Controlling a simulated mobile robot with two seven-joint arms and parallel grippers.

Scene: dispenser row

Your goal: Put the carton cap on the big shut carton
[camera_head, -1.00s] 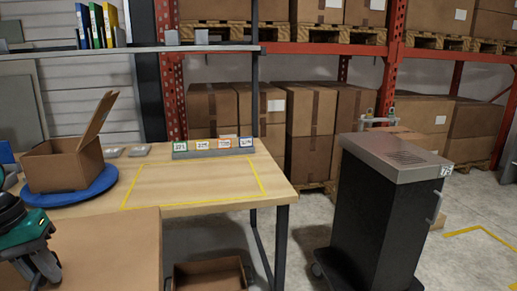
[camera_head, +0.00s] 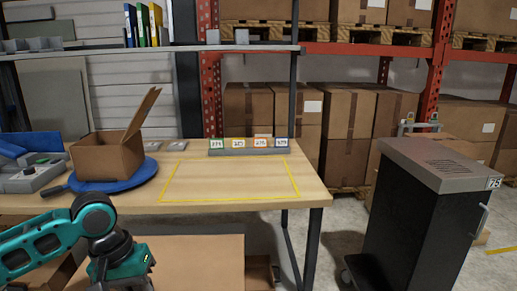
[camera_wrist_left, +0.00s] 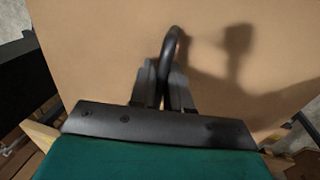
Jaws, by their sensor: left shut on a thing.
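My left gripper (camera_head: 122,268) is low in front of the table in the head view; its fingertips are hidden there. In the left wrist view the gripper (camera_wrist_left: 163,88) is shut on a black loop handle (camera_wrist_left: 172,45). The handle stands on a wide, flat brown cardboard face, which looks like the carton cap (camera_wrist_left: 100,45). The cap (camera_head: 200,262) shows beside and behind the gripper in the head view, its lower part cut off by the frame. I cannot pick out the big shut carton for sure. My right gripper is out of view.
A smaller open carton (camera_head: 105,156) stands on a blue turntable (camera_head: 125,185) on the table (camera_head: 310,188). A yellow-outlined area of the tabletop is clear. A black cabinet (camera_head: 412,215) stands at right. Stacked cartons (camera_head: 345,140) fill the rack behind.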

